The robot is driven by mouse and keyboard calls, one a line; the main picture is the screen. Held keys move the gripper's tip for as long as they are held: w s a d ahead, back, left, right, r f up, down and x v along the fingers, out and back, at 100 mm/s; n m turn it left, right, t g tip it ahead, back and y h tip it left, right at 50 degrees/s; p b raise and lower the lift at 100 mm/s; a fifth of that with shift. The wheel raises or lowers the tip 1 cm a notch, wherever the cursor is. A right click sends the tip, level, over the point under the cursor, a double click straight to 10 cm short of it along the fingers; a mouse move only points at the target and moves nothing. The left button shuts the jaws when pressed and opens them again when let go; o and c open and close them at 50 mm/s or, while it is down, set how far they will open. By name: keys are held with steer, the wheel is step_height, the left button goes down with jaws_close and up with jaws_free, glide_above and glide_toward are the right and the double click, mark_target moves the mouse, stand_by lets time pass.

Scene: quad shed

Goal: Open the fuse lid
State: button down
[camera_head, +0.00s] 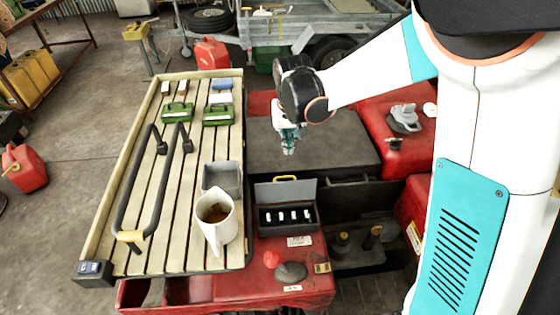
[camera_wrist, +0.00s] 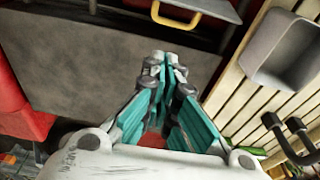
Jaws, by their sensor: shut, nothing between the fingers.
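The fuse lid (camera_head: 284,191) is a grey panel with a yellow handle (camera_head: 285,178) on its top edge. It stands raised at the back of the dark fuse box (camera_head: 287,229), and several white fuses show inside the box. In the wrist view the yellow handle (camera_wrist: 176,20) shows at the top, beyond my fingertips. My gripper (camera_head: 289,149) is shut and empty, pointing down above the dark flat panel behind the lid, apart from the lid and handle. It also shows in the wrist view (camera_wrist: 164,62).
A slatted rack (camera_head: 110,225) at left carries a black bar (camera_head: 158,205), a white jug (camera_head: 217,225), a grey bin (camera_head: 221,178) and green-based items. The dark flat panel (camera_head: 335,150) under my gripper is clear. Red bodywork (camera_head: 370,115) lies behind my arm.

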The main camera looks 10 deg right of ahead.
mark_target(290, 182)
steer(key=f+b, duration=0.1)
steer(key=f, duration=0.2)
steer(key=w+f+b, duration=0.1)
steer(key=f, duration=0.2)
steer(key=f+b, duration=0.1)
steer(key=f, duration=0.3)
steer(key=shift+w, duration=0.25)
steer(key=shift+s+r+b, duration=0.2)
steer(key=shift+s, duration=0.75)
steer(key=shift+s+r+b, duration=0.2)
steer(key=shift+s, duration=0.85)
steer(key=shift+r, duration=0.1)
steer(key=s, duration=0.1)
steer(key=s+t, duration=0.1)
steer(key=s, duration=0.1)
steer(key=shift+r+t, duration=0.3)
steer(key=shift+r, duration=0.1)
